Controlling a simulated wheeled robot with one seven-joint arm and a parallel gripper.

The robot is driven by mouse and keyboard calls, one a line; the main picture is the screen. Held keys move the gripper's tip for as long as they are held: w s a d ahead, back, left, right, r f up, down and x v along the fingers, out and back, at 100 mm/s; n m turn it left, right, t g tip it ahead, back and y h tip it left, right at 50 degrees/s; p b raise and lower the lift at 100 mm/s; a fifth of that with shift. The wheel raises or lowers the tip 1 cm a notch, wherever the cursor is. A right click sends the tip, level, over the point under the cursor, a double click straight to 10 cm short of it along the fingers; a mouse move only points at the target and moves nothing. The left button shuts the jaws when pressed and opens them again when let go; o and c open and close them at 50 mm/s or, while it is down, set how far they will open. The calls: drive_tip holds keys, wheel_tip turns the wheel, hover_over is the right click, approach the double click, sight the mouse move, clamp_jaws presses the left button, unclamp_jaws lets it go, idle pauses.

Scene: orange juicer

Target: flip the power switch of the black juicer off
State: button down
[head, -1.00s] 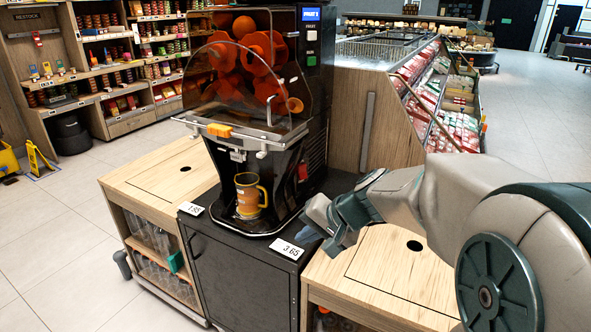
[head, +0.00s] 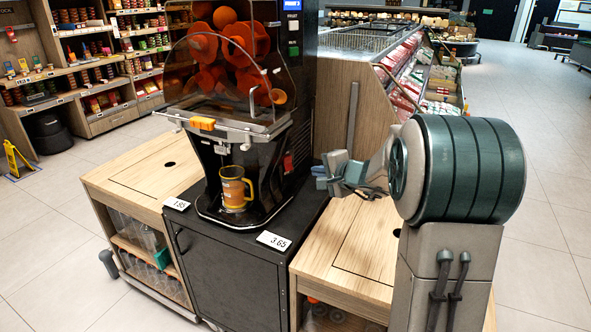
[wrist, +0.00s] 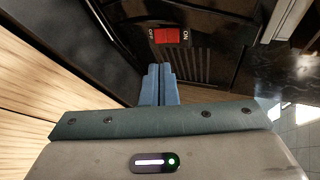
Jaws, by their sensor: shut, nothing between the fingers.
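The black juicer (head: 277,140) stands on a dark cabinet, with oranges behind its clear cover. Its red power switch (wrist: 167,36) shows in the wrist view on the black side panel, above a vented grille, between the labels OFF on the left and ON on the right. The switch also shows small in the head view (head: 288,163). My gripper (wrist: 158,70) is shut and empty, its blue fingertips just below the switch in the wrist view. In the head view my gripper (head: 320,177) is at the right side of the juicer. Contact with the panel cannot be told.
Price cards (head: 274,240) lie on the dark cabinet (head: 235,275). Wooden counters flank it, the right one (head: 350,245) below my arm. A refrigerated display (head: 400,80) stands behind.

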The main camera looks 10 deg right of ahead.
sight(288, 167)
drive_tip(key=p+x, duration=0.2)
drive_tip(key=x, duration=1.2)
drive_tip(key=shift+w+f+b, duration=0.1)
drive_tip(key=shift+f+b, duration=0.25)
drive_tip(key=shift+b, duration=0.9)
drive_tip(key=shift+t+b, duration=0.3)
drive_tip(key=shift+b, duration=0.85)
drive_tip(key=shift+a+r, duration=0.1)
drive_tip(key=shift+r, duration=0.2)
